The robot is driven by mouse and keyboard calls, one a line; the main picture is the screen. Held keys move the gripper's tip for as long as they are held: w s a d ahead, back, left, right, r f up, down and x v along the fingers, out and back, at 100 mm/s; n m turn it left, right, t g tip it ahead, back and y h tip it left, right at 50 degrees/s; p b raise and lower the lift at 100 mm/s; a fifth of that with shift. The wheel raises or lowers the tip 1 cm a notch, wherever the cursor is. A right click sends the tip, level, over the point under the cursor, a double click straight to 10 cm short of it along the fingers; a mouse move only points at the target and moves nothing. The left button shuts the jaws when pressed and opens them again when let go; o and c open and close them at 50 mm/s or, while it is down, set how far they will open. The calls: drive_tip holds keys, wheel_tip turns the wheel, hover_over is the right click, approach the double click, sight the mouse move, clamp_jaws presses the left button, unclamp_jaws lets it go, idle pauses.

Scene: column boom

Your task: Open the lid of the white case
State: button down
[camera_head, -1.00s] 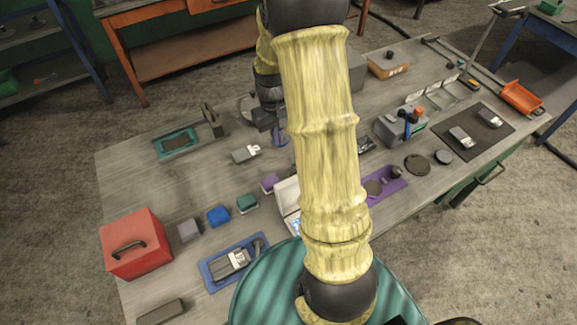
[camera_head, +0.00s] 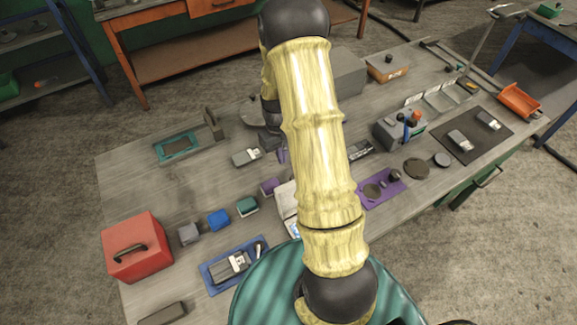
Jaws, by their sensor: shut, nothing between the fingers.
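The white case (camera_head: 286,199) stands near the middle front of the table, mostly hidden behind my arm. Only its left part shows, a pale panel with a small bluish patch below it. I cannot tell how far its lid is open. My gripper (camera_head: 271,141) is beyond the case, farther back over the table, dark and partly hidden by my forearm. It is shut and empty, and appears apart from the case. A purple thing (camera_head: 282,156) shows just beside it.
Small blocks in purple (camera_head: 269,187), green (camera_head: 247,206) and blue (camera_head: 218,219) lie left of the case. A red box (camera_head: 136,247) and blue tray (camera_head: 207,277) are at front left. A purple mat (camera_head: 377,198) lies right of my arm.

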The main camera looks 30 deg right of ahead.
drive_tip(key=f, duration=0.2)
drive_tip(key=f+p, duration=0.1)
drive_tip(key=shift+s+f, duration=0.35)
drive_tip(key=shift+f, duration=0.05)
drive_tip(key=s+r+p, duration=0.1)
drive_tip(key=s, duration=0.2)
drive_tip(key=shift+s+r+p, duration=0.15)
drive_tip(key=shift+r+p, duration=0.2)
drive_tip(key=shift+r, duration=0.05)
drive_tip(key=shift+r, duration=0.1)
